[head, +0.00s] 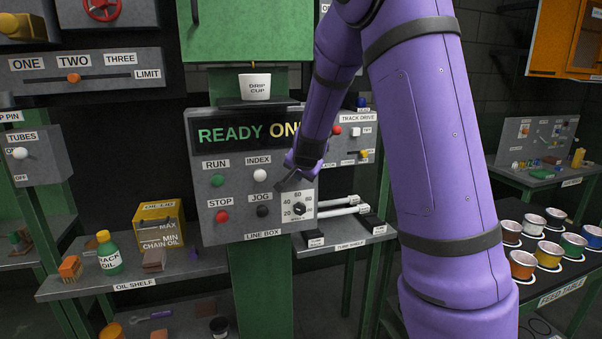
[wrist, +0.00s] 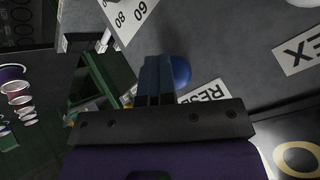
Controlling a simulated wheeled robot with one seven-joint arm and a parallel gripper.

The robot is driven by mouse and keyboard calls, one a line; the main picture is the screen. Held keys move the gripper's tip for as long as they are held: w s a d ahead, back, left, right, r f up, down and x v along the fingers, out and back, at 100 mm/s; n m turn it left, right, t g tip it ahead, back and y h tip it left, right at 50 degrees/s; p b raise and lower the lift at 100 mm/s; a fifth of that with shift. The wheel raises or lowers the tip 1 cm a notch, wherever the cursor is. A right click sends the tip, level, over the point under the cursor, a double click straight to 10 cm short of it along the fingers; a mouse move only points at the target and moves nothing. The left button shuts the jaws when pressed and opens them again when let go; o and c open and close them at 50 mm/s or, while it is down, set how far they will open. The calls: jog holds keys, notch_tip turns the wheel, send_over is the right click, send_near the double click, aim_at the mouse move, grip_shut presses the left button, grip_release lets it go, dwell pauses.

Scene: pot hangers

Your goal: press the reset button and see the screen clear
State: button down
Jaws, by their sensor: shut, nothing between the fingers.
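The line box (head: 203,185) stands in the middle of the head view. Its screen (head: 232,135) reads READY in green and ON in yellow, with the rest hidden by my arm. The blue round reset button (wrist: 182,71), with a partly covered RESE label (wrist: 204,91), shows in the wrist view; in the head view my arm hides it. My gripper (wrist: 157,62) is shut and empty, its fingertips right beside the button in the picture. I cannot tell whether they touch it. In the head view my gripper (head: 283,186) is in front of the box's right half.
RUN (head: 217,180), INDEX (head: 260,175), STOP (head: 221,216) and JOG (head: 263,211) buttons sit left of my gripper. A dial (head: 299,209) is just below it. The track drive box (head: 346,145) is behind my arm to the right. A drip cup (head: 256,88) stands above the screen.

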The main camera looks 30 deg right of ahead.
jog(key=shift+w+r, duration=0.15)
jog(key=shift+w, duration=0.05)
jog(key=shift+s+a+f, duration=0.1)
jog(key=shift+s+a, duration=0.15)
jog(key=shift+s, duration=0.65)
jog(key=shift+s+a+f, duration=0.1)
jog(key=shift+s+a, duration=0.2)
jog(key=shift+s, duration=0.65)
jog(key=shift+s+a+f, duration=0.1)
jog(key=shift+s+a, duration=0.15)
jog(key=shift+s, duration=0.65)
jog(key=s+a, duration=0.2)
jog(key=s, duration=0.7)
jog(key=shift+s+a, duration=0.35)
jog(key=shift+a, duration=0.05)
jog(key=shift+r, duration=0.1)
